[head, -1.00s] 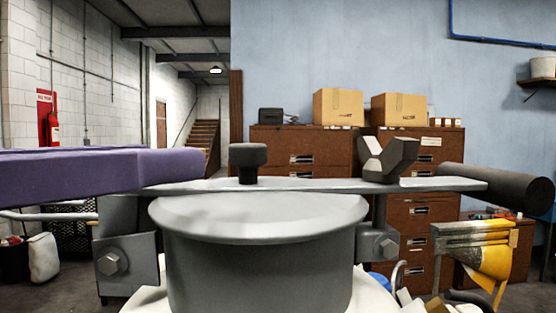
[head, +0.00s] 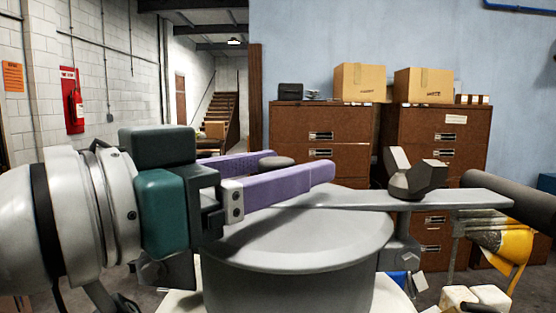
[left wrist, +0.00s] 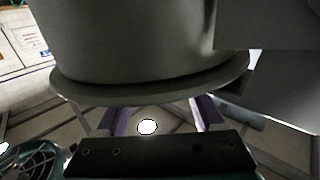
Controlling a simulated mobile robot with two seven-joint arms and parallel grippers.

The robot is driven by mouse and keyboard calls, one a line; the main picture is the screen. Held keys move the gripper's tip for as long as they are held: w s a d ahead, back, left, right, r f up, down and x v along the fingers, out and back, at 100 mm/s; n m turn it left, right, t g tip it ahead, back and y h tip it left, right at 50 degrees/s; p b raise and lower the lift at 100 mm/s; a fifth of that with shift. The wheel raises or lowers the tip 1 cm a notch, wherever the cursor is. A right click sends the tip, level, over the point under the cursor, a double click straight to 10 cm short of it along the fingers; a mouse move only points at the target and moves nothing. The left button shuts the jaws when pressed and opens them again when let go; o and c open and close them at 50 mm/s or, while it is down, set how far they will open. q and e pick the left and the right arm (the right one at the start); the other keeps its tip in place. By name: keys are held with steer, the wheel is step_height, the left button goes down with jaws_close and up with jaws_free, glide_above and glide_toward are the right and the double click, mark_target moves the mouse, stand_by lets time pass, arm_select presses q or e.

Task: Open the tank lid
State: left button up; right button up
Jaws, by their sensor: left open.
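The tank lid (head: 300,238) is a grey round cover with a wide rim, level in the head view. A flat grey bar (head: 440,198) crosses over it. A faceted clamp knob (head: 415,180) stands on the bar's right part. A dark round knob (head: 276,162) shows behind my near finger, its lower part hidden. My left gripper (head: 298,166) is open, its purple fingers reaching rightward over the lid at bar height. The dark knob appears between the fingers; contact cannot be told. In the left wrist view, the fingers (left wrist: 163,112) are partly hidden behind the rim of a grey round body (left wrist: 150,85).
A dark grey cylindrical handle (head: 510,200) and a yellow part (head: 507,232) are at the right. Brown filing cabinets (head: 320,135) with cardboard boxes (head: 360,82) stand behind. A red extinguisher (head: 75,105) hangs on the left wall.

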arm_select(q)
steer(key=shift+c, duration=0.4)
jaws_close()
stand_by(0.9)
